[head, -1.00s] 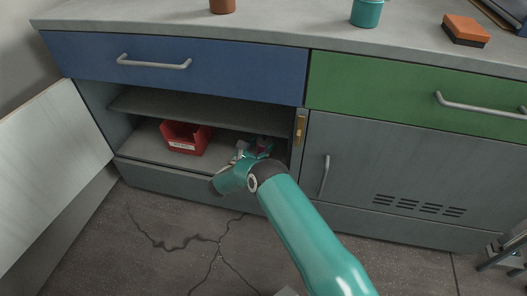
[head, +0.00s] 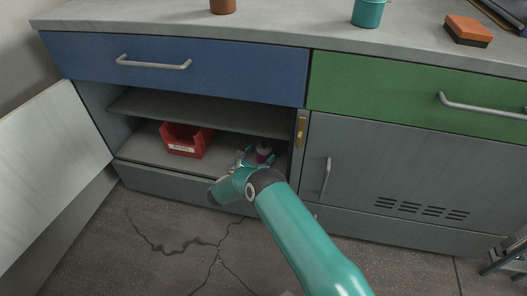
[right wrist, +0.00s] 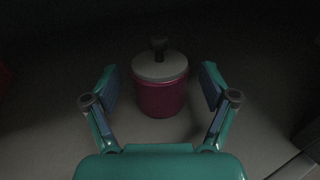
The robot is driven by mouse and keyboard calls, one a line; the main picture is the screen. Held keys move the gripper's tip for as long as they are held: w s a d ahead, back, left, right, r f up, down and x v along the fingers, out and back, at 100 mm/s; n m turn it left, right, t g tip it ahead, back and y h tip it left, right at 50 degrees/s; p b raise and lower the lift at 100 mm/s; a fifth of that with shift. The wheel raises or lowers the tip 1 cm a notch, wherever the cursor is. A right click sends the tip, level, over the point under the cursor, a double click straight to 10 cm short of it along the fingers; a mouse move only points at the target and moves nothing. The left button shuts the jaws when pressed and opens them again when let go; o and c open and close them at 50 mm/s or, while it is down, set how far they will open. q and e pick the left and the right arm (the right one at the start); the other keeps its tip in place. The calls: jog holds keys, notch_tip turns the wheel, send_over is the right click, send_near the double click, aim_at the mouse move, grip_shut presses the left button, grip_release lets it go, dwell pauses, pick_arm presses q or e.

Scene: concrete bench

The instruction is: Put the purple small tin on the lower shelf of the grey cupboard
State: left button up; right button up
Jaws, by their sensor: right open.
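The purple small tin (head: 263,153) stands upright on the lower shelf (head: 147,149) of the grey cupboard, toward its right side. In the right wrist view the tin (right wrist: 160,96) has a pale lid with a dark knob. My right gripper (head: 246,156) is at the shelf's front, just in front of the tin in the head view. In the right wrist view its open fingers (right wrist: 159,88) lie to either side of the tin, with a gap on each side. My left gripper is not in view.
A red bin (head: 186,140) stands on the lower shelf left of the tin. The upper shelf (head: 200,110) is close above. The cupboard door (head: 50,170) is open at the left. The closed grey door (head: 400,170) is at the right.

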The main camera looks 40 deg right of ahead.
jog(key=p+v, duration=0.3)
jog(key=v, duration=0.7)
jog(key=shift+a+r, duration=0.1)
jog(key=shift+a, duration=0.05)
jog(key=shift+s+a, duration=0.2)
jog(key=shift+a, duration=0.25)
